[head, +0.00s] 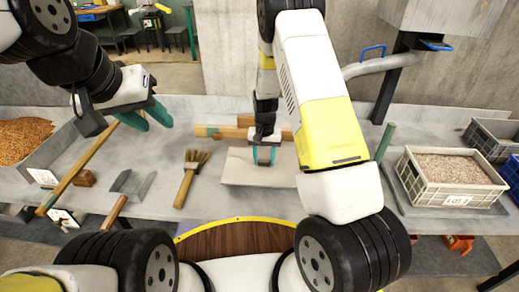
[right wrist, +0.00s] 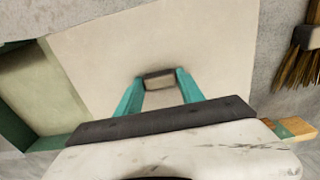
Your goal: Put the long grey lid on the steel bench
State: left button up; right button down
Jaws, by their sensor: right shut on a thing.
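The long grey lid (head: 240,169) is a flat pale panel over the middle of the steel bench (head: 215,200). In the right wrist view the lid (right wrist: 215,55) fills the middle, with a small dark handle (right wrist: 158,79) on it. My right gripper (head: 264,155) is shut on this handle, one teal finger on each side. I cannot tell whether the lid touches the bench or hangs just above it. My left gripper (head: 148,116) is open and empty, above the left part of the bench.
A brush (head: 190,177), a scraper (head: 130,185) and a long wooden pole (head: 85,165) lie left of the lid. Wooden pieces (head: 230,131) are behind it. A green-walled frame (right wrist: 25,95) shows beside the lid. A grain crate (head: 450,178) stands right; a grain tray (head: 25,140) left.

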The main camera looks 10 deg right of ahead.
aim_at(264, 161)
jog(key=shift+f, duration=1.6)
jog(key=shift+f, duration=0.15)
jog(key=c, duration=0.7)
grip_release()
